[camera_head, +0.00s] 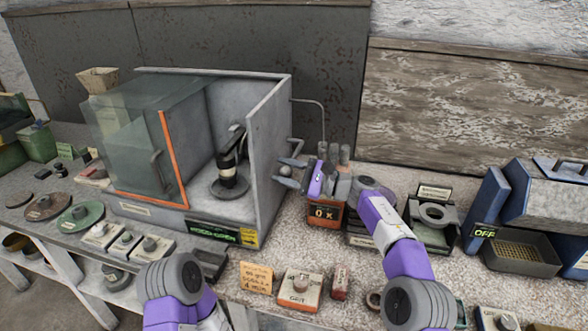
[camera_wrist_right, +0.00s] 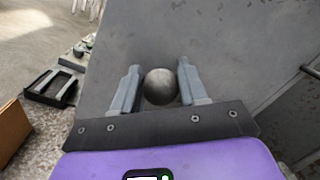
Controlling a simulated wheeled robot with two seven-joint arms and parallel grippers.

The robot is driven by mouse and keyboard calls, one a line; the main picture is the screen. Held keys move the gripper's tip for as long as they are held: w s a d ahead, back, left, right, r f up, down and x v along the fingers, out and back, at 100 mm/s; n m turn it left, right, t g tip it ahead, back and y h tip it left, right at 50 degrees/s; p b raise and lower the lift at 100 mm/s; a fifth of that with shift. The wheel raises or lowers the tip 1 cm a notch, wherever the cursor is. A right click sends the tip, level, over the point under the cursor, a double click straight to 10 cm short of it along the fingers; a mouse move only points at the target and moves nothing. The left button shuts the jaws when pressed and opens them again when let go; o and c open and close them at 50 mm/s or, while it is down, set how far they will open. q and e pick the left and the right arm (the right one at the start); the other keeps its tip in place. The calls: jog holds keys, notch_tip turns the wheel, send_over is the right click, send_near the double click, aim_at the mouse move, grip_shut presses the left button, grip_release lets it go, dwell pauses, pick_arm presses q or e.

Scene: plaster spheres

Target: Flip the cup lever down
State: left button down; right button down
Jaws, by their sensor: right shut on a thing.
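A grey ball knob (camera_head: 285,171), which looks like the lever's end, is at the right outer wall of the grey cabinet (camera_head: 268,150). My right gripper (camera_head: 284,173) reaches in from the right and is shut on the knob. In the right wrist view the dark round knob (camera_wrist_right: 160,86) sits between the two grey fingers (camera_wrist_right: 158,88), in front of the grey wall. The lever's shaft is hidden behind the knob and the gripper. Inside the cabinet a dark device stands on a round grey base (camera_head: 229,187). My left arm shows at the bottom, but its gripper is out of view.
The cabinet's glass door (camera_head: 145,150) with an orange edge is at its left. A thin bent pipe (camera_head: 322,115) rises behind the knob. An orange box marked 0 X (camera_head: 325,213) stands right of the cabinet. A blue machine with an OFF sign (camera_head: 485,233) is at the right.

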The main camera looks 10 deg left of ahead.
jog(key=shift+f, duration=0.2)
jog(key=c, duration=0.7)
grip_release()
jog(key=shift+r, duration=0.1)
jog(key=shift+s+d+f, duration=0.15)
jog(key=shift+s+d, duration=0.05)
jog(key=shift+d, duration=1.05)
jog(key=shift+s+d+f, duration=0.1)
jog(key=shift+s+d, duration=0.15)
jog(key=shift+d, duration=0.95)
jog(key=shift+s+d+f, duration=0.15)
jog(key=shift+s+d, duration=0.05)
jog(key=shift+d, duration=1.05)
jog(key=shift+r, duration=0.1)
